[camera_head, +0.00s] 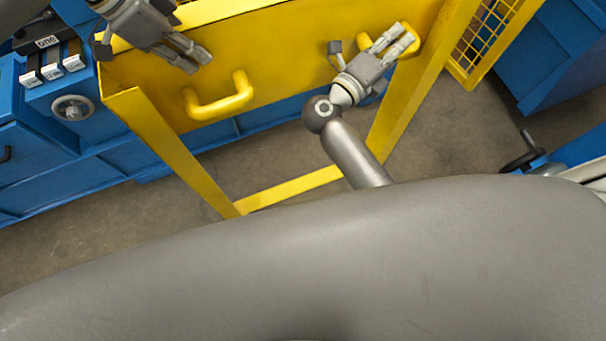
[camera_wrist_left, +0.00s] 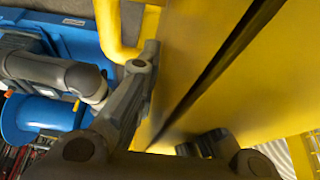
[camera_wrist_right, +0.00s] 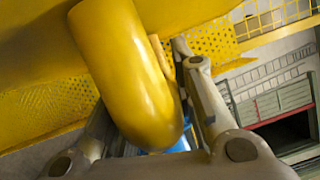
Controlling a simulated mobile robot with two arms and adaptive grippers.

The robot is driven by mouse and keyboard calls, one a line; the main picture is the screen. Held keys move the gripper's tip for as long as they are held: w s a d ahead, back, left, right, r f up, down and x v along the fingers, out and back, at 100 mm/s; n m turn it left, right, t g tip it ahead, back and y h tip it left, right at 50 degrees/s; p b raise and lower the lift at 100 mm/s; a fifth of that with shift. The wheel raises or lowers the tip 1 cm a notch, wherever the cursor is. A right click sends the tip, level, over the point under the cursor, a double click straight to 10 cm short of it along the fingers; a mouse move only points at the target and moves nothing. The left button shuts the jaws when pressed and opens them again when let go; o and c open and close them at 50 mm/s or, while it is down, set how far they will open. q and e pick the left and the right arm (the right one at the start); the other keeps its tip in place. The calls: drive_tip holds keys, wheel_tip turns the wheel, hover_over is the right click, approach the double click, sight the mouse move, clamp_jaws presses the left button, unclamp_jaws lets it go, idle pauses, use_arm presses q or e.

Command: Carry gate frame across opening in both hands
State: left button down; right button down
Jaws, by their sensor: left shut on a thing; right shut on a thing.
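The yellow gate frame (camera_head: 165,150) stands upright in the head view, with a broad panel on top, two legs and a low crossbar. It has a left handle (camera_head: 222,98) and a right handle (camera_head: 405,45). My right gripper (camera_head: 400,40) is shut on the right handle, whose thick curve (camera_wrist_right: 125,75) fills the space between the fingers in the right wrist view. My left gripper (camera_head: 200,55) is at the panel above the left handle. In the left wrist view that handle (camera_wrist_left: 112,30) is outside the fingers. The exact spot it grips is hidden.
Blue machine housing (camera_head: 110,170) with a handwheel (camera_head: 73,107) stands on the left. A yellow mesh guard (camera_head: 490,40) and blue units (camera_head: 565,60) are on the right. Bare concrete floor (camera_head: 270,170) shows through the frame.

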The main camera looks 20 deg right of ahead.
use_arm(q)
drive_tip(key=shift+d, duration=0.1)
use_arm(e)
drive_tip(key=shift+r, duration=0.1)
use_arm(q)
drive_tip(key=c, duration=1.9)
unclamp_jaws()
drive_tip(key=shift+f, duration=0.2)
drive_tip(key=shift+c, duration=0.2)
use_arm(e)
drive_tip(key=c, duration=1.6)
unclamp_jaws()
drive_tip(key=shift+f, duration=0.3)
use_arm(q)
drive_tip(key=o, duration=0.3)
drive_tip(key=shift+s+a+r, duration=0.15)
drive_tip(key=shift+s+a, duration=0.05)
drive_tip(key=shift+s, duration=0.1)
use_arm(e)
drive_tip(key=o, duration=0.4)
drive_tip(key=shift+s+a+r, duration=0.1)
drive_tip(key=shift+s+r, duration=0.1)
drive_tip(key=shift+c, duration=0.2)
use_arm(q)
drive_tip(key=shift+o, duration=0.2)
drive_tip(key=shift+w, duration=0.1)
use_arm(e)
drive_tip(key=shift+w, duration=0.1)
